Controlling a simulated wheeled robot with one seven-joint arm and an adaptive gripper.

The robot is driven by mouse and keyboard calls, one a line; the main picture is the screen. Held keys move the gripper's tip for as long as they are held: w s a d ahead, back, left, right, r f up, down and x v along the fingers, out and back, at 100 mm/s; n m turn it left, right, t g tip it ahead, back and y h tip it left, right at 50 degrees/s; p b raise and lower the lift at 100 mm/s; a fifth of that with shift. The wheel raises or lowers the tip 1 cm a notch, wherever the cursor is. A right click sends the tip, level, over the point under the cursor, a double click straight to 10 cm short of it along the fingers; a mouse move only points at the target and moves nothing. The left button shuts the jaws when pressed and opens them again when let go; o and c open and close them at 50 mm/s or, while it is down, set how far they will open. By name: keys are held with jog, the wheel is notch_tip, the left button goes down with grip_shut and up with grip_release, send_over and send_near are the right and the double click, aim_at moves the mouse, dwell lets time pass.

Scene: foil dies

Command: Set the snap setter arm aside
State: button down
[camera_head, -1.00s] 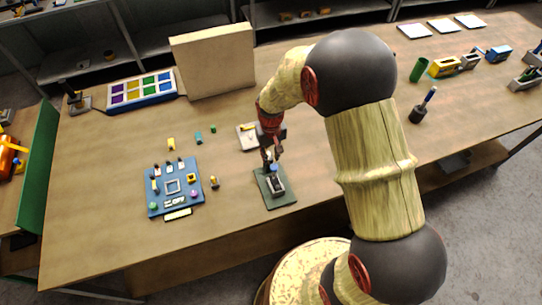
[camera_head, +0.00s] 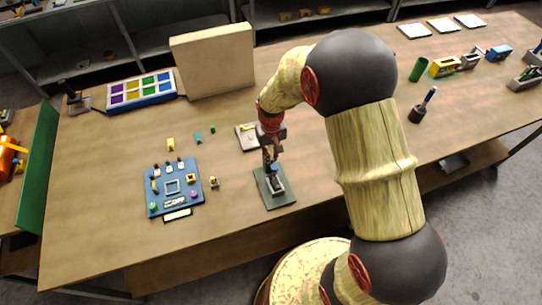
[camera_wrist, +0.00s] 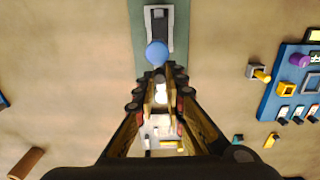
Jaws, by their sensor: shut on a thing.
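The snap setter (camera_head: 277,184), a dark and light grey tool, stands on a dark green mat (camera_head: 283,200) near the table's front edge. In the wrist view the grey setter (camera_wrist: 158,28) is just beyond my fingertips. Its arm ends in a blue round knob (camera_wrist: 157,52), which sits at the tips of my fingers. My gripper (camera_head: 271,172) reaches down over the mat and is shut on the setter arm; it also shows in the wrist view (camera_wrist: 158,73). The fingers hide most of the arm, and the knob is barely visible in the head view.
A blue board (camera_head: 160,207) with small parts lies to the left, a small yellow-and-grey piece (camera_head: 214,183) between. A pale tray (camera_head: 240,134) lies just behind my gripper. A colored bin tray (camera_head: 140,99) and beige panel (camera_head: 215,62) stand behind. Table right of the mat is clear.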

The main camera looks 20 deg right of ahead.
jog(key=shift+n, duration=0.3)
jog(key=shift+w+d+f+n, duration=0.1)
jog(key=shift+w+d+n, duration=0.5)
jog(key=shift+n, duration=2.25)
jog(key=shift+w+d+r+n, duration=0.1)
jog(key=shift+w+d+n, duration=0.45)
jog(key=shift+n, duration=2.35)
jog(key=shift+w+d+f+n, duration=0.1)
jog(key=shift+w+d+n, duration=0.5)
jog(key=shift+n, duration=2.25)
jog(key=c, duration=1.8)
grip_release()
jog(key=shift+w, duration=0.15)
jog(key=shift+c, duration=0.2)
notch_tip(320, 180, up, 12)
